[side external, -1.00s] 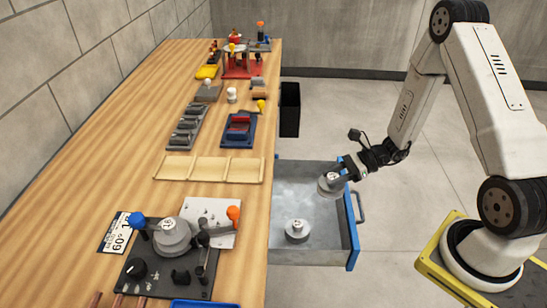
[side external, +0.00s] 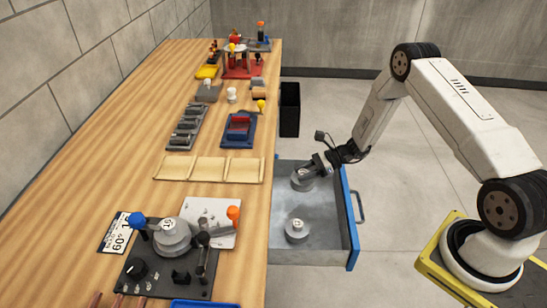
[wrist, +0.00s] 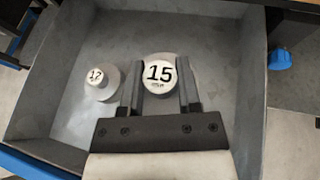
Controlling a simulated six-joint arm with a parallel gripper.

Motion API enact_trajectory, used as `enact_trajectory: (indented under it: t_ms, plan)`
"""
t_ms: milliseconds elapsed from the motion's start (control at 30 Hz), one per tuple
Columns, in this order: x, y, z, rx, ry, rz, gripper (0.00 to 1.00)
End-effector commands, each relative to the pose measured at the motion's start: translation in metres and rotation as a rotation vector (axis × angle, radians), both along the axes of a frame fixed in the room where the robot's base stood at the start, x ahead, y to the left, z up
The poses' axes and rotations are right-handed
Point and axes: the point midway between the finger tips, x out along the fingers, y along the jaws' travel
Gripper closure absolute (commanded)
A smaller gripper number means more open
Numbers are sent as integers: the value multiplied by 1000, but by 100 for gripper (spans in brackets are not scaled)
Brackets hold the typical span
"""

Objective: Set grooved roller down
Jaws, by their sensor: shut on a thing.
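My gripper (side external: 307,172) is shut on a grey grooved roller (side external: 301,185), which hangs inside the open drawer (side external: 330,256) near its far end. In the wrist view the held roller (wrist: 159,76) shows the number 15 on its light top, between my two fingers (wrist: 157,92). I cannot tell whether its underside touches the drawer floor. A second, smaller-topped roller (side external: 297,229), marked 12, stands upright on the drawer floor nearer the camera. In the wrist view this second roller (wrist: 101,83) is left of my fingers and apart from the held one.
The drawer has raised walls and a blue front (side external: 350,215). The wooden bench (side external: 100,190) is beside it. On the bench a bending device (side external: 160,265) carries another roller (side external: 172,236). A black bin (side external: 289,108) stands beyond the drawer. Drawer floor around both rollers is bare.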

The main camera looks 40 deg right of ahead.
Motion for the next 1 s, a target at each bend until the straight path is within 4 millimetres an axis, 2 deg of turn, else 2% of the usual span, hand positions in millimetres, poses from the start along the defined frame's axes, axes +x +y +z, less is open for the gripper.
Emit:
enact_trajectory:
  t_ms: [200, 667, 1000]
  plan:
    - [12, -1, -15, 1, 0, 1, 100]
    - [19, -2, -23, 0, -1, 0, 100]
    - [20, -2, -51, 0, 0, 0, 100]
